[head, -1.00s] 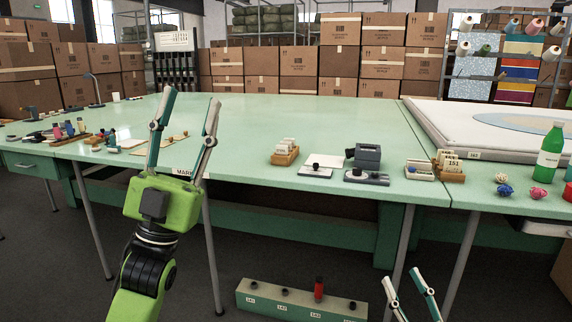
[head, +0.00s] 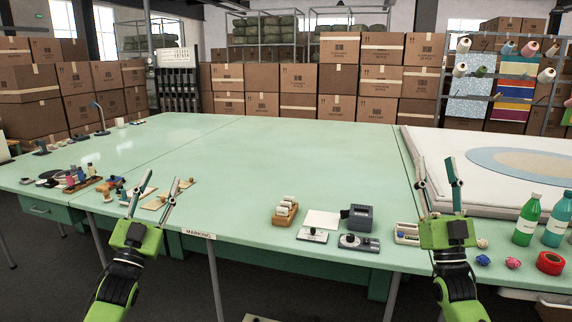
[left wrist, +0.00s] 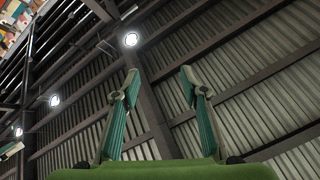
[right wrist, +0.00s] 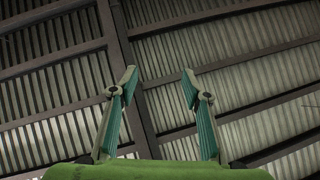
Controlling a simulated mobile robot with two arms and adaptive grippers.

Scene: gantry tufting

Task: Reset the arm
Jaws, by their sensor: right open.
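My left gripper (head: 150,196) points up in front of the green table's (head: 260,165) front edge, at the left. Its fingers are spread and empty, as the left wrist view (left wrist: 160,85) also shows. My right gripper (head: 437,182) points up at the right, in front of the tray and the white panel's corner. Its fingers are apart with nothing between them in the right wrist view (right wrist: 160,85). Both wrist views look up at the ceiling. Both grippers are bright green with teal finger pads.
A card box (head: 285,214), a dark grey device (head: 361,217) and a pale tray (head: 406,233) lie near the front edge. Green bottle (head: 527,220), red tape roll (head: 549,263) and yarn balls sit at right. A white panel (head: 480,195) lies behind. The table's middle is clear.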

